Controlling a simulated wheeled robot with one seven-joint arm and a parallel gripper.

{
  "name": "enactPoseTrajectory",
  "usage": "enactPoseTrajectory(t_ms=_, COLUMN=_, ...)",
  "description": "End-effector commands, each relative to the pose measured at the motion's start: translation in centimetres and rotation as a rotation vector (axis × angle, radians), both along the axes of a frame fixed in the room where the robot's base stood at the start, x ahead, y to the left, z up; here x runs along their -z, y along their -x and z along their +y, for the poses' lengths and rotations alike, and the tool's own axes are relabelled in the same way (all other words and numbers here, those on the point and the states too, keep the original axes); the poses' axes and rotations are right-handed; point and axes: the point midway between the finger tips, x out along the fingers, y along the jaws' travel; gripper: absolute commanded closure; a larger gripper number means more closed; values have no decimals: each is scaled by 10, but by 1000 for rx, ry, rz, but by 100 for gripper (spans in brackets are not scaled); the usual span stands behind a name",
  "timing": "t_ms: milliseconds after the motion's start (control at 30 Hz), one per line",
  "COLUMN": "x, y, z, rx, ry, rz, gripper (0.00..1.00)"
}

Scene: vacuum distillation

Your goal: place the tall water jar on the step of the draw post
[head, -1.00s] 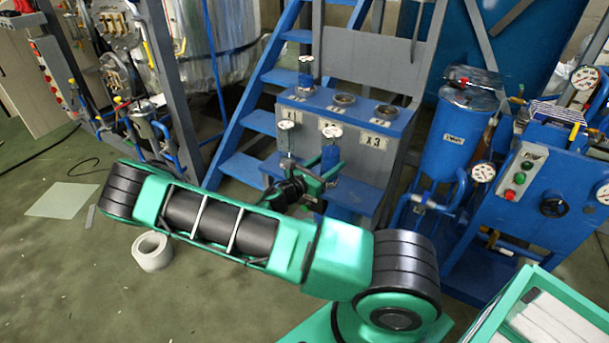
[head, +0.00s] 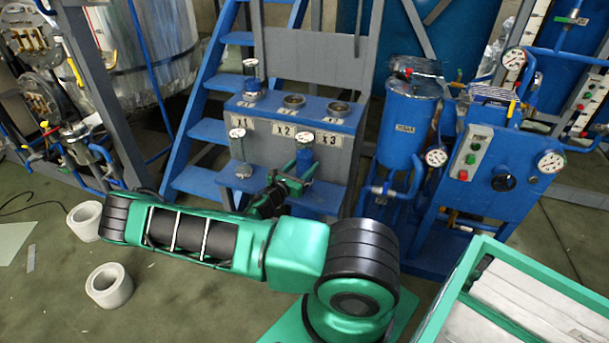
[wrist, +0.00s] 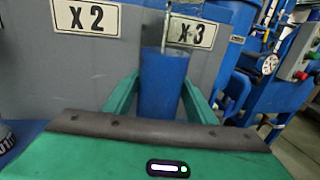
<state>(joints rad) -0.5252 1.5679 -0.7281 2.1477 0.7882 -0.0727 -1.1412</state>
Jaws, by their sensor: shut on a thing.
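My gripper (head: 292,178) is shut on the tall water jar (head: 304,158), a blue upright cylinder in front of the draw post. In the wrist view the jar (wrist: 163,85) stands between my two green fingers; its lower end is hidden behind my gripper. A thin stem with a white dial shows above it in the head view. The draw post (head: 350,122) is a grey and blue cabinet labelled X1, X2 and X3. Its blue step (head: 318,198) juts out low at the front, below the jar. I cannot tell whether the jar's base touches the step.
A small grey vessel (head: 242,171) stands on the step's left part, with a dialled stem above. Another jar (head: 251,84) sits in the post's top left socket. Blue stairs (head: 208,131) are at left, a blue pump unit (head: 485,175) at right. White rolls (head: 109,285) lie on the floor.

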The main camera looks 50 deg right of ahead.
Motion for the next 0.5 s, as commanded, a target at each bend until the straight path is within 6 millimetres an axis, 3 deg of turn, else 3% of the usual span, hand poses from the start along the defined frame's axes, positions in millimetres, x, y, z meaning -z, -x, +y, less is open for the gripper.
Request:
enactPoseTrajectory(t_ms=267, x=10, y=1, z=-12, rx=-1, ry=4, rz=-1, gripper=92)
enactPoseTrajectory(t_ms=500, x=38, y=1, z=-12, rx=-2, ry=4, rz=0, gripper=92)
